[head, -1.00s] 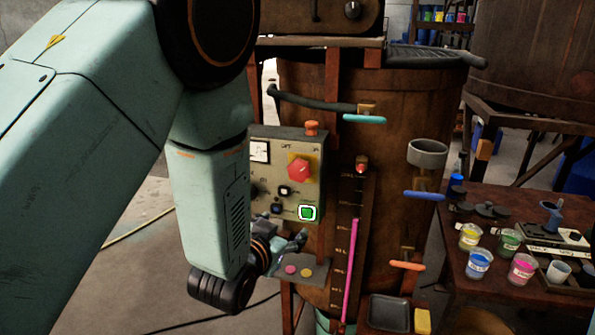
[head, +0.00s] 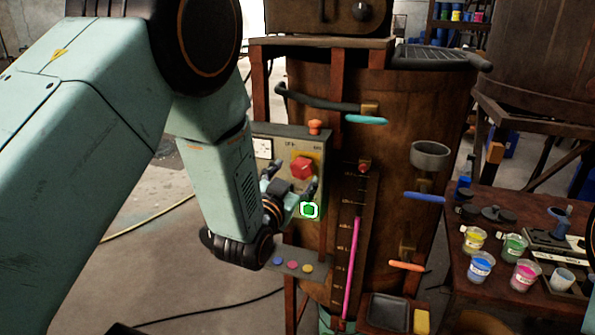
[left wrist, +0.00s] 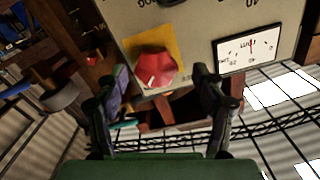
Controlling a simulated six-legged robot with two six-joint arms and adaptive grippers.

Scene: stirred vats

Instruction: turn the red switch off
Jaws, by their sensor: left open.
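The red switch (head: 302,167) is a red knob on a yellow plate on the grey control panel (head: 262,135). In the left wrist view, the red switch (left wrist: 155,67) lies between and beyond the fingertips of the left gripper (left wrist: 161,72), seemingly untouched. My right gripper is not in view.
A green lit button (head: 309,210) sits below the switch, close to my fingers. A white dial (head: 263,148) and an orange knob (head: 315,127) are near. A wooden vat (head: 395,150) stands right of the panel, and a table with paint cups (head: 481,266) is at the right.

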